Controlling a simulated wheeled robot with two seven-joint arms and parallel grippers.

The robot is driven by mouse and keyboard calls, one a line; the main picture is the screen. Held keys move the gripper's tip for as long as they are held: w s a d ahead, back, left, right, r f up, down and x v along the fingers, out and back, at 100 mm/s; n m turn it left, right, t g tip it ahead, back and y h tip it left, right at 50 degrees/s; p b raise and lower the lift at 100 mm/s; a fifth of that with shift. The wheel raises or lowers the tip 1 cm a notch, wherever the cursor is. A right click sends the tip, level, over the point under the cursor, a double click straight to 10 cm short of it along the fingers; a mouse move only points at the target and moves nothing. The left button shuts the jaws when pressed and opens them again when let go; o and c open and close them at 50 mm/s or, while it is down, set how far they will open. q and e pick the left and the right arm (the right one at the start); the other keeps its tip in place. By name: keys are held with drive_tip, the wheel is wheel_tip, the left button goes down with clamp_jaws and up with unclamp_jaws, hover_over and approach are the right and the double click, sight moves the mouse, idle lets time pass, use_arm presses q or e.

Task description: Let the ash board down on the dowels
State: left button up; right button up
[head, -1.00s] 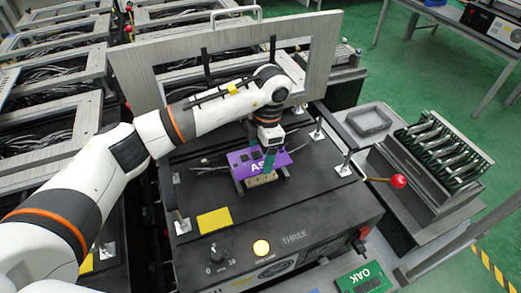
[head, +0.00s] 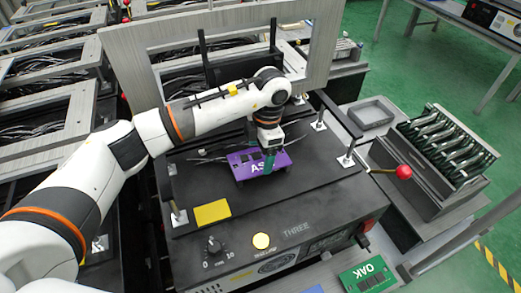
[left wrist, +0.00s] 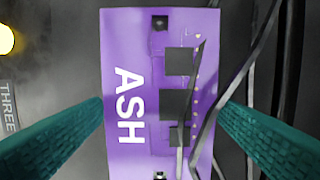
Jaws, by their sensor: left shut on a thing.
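The purple ash board (head: 246,173) is low over the black top of the unit marked THREE (head: 296,228). It looks about level with that top. My left gripper (head: 269,162) points down at the board. In the left wrist view its green fingers (left wrist: 161,106) are shut on the two long edges of the ash board (left wrist: 133,55). Small dark holes show near both ends of the board. The dowels are hidden beneath it, and I cannot tell whether the board rests on them. My right gripper is not in view.
Thin cables (left wrist: 206,95) cross over the board in the left wrist view. A red-knobbed lever (head: 403,172) is at the unit's right. A green oak board (head: 368,276) lies at front right. A grey tray (head: 371,113) and a rack of boards (head: 447,143) stand to the right.

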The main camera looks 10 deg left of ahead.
use_arm(q)
drive_tip(key=shift+f, duration=0.3)
idle(0.5)
drive_tip(key=o, duration=0.9)
drive_tip(key=shift+r, duration=0.1)
drive_tip(key=r, duration=0.5)
drive_tip(key=r+b, duration=0.1)
drive_tip(key=r, duration=0.1)
drive_tip(key=shift+w+d+r, duration=0.15)
drive_tip(key=shift+w+d, duration=0.1)
drive_tip(key=shift+d, duration=0.15)
drive_tip(key=shift+s, duration=0.1)
